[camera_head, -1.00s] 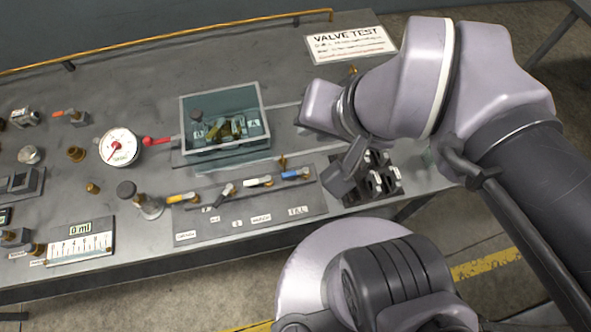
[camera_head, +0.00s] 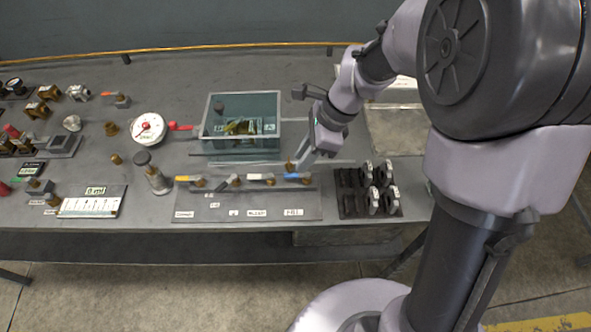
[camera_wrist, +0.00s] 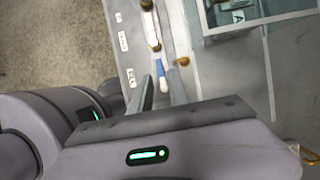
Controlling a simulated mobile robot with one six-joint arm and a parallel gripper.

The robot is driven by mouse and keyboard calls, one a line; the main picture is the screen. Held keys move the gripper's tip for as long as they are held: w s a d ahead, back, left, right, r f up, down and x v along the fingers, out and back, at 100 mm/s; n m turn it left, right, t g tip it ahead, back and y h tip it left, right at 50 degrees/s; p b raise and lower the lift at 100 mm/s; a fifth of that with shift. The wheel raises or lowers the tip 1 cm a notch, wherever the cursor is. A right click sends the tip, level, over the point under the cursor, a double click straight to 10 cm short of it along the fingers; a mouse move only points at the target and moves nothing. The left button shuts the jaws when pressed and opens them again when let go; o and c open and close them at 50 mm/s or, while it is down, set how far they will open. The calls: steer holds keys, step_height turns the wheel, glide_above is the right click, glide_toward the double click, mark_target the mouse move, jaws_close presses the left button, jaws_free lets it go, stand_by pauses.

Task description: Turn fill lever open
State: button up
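The fill lever (camera_head: 297,176) has a blue handle and is the rightmost in a row of levers on the grey valve panel (camera_head: 265,205). Its handle lies along the row, above the FILL label (camera_head: 293,212). My gripper (camera_head: 303,160) hangs just above and behind this lever in the head view, pointing down. In the wrist view the blue lever (camera_wrist: 161,68) shows just beyond a grey finger (camera_wrist: 147,95), with a small gap in the picture. I cannot tell whether they touch. The finger opening is not clear in either view.
A white-handled lever (camera_head: 261,177) stands close left of the blue one. A clear tank (camera_head: 241,125) stands behind the row, and a dark rack (camera_head: 366,195) with grey parts stands to the right.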

mark_target(291, 175)
steer(key=b+x, duration=0.1)
steer(key=x, duration=0.4)
steer(key=shift+b, duration=0.3)
steer(key=shift+c, duration=0.3)
jaws_close()
